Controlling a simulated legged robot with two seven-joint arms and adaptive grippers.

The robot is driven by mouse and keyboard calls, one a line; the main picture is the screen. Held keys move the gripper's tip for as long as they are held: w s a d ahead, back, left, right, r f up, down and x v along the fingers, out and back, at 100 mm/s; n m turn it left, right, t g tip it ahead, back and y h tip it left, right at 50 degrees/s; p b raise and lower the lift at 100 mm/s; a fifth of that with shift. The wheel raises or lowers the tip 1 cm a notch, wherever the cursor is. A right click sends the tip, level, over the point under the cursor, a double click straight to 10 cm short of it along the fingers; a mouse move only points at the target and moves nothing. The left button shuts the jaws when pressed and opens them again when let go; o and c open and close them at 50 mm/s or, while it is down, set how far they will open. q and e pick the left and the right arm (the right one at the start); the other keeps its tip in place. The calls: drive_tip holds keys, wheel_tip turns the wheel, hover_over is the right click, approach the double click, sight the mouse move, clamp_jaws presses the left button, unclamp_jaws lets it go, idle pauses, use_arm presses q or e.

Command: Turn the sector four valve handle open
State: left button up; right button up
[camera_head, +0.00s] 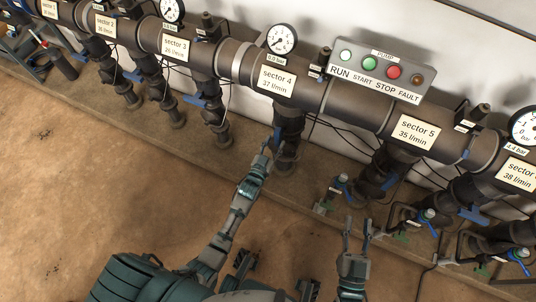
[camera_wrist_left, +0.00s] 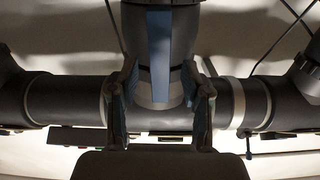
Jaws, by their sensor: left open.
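The sector four valve handle (camera_head: 277,137) is a blue lever on the dark vertical pipe below the sector 4 label (camera_head: 276,81). In the left wrist view the blue handle (camera_wrist_left: 159,45) runs lengthwise between my left fingers, with a gap on both sides. My left gripper (camera_head: 265,152) is open at the handle's lower end in the head view; its fingers also show in the left wrist view (camera_wrist_left: 159,82). My right gripper (camera_head: 357,232) is open and empty, low and to the right, above the floor. Part of the handle is hidden by the left gripper in the head view.
The pump panel (camera_head: 380,75) with coloured buttons stands above the main pipe. The sector 4 gauge (camera_head: 281,39) sits on the pipe. Other blue valve handles hang at the neighbouring branches, such as sector 5 (camera_head: 389,182). Small blue-topped taps stand at lower right. Brown floor (camera_head: 100,170) is clear at left.

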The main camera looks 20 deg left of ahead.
use_arm(q)
drive_tip(key=s, duration=0.8)
drive_tip(key=shift+s+a, duration=0.15)
drive_tip(key=shift+s, duration=0.15)
